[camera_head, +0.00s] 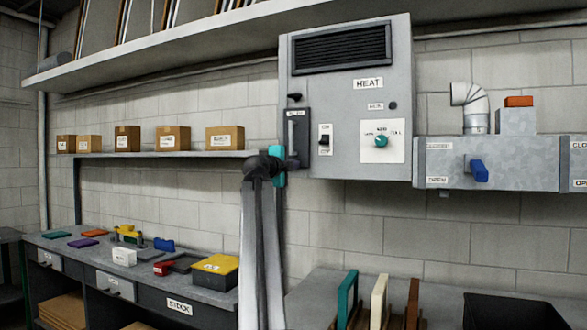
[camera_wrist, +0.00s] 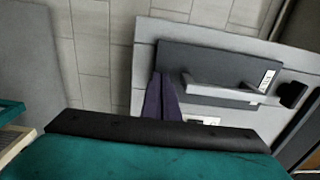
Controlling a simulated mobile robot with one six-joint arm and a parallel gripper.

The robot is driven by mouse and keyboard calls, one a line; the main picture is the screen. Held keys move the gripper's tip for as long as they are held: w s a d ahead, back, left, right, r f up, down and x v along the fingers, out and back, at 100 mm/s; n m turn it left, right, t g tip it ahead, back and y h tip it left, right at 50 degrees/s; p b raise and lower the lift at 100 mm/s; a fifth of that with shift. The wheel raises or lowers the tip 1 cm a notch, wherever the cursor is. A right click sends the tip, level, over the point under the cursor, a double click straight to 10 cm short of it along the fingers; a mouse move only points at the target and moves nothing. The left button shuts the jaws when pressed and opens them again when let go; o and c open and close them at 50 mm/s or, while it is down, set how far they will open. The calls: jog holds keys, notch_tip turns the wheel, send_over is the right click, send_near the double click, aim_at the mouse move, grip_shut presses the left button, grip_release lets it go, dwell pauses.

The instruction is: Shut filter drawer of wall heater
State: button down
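The grey wall heater (camera_head: 345,100) hangs on the block wall, with a louvred vent at the top and a HEAT label. Its filter drawer (camera_head: 300,130) is a dark grey front at the heater's lower left, with a pale upright bar handle. In the wrist view the drawer front (camera_wrist: 175,62) and its handle (camera_wrist: 225,92) show close up. How far the drawer stands out is hard to tell. My gripper (camera_head: 291,163) is at the drawer's lower end, partly over it. Its dark purple fingers (camera_wrist: 160,95) are together and empty, beside the handle; contact with the drawer front is unclear.
A black knob (camera_head: 295,97) is above the drawer; a switch (camera_head: 325,139) and teal dial (camera_head: 381,141) are to its right. A duct box with a blue handle (camera_head: 478,171) is further right. A shelf with cartons (camera_head: 223,138) and a cluttered bench (camera_head: 75,260) are left.

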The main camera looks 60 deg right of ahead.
jog(key=s+a+b, duration=0.1)
jog(key=a+b, duration=0.2)
jog(key=a, duration=1.1)
jog(key=shift+f, duration=0.2)
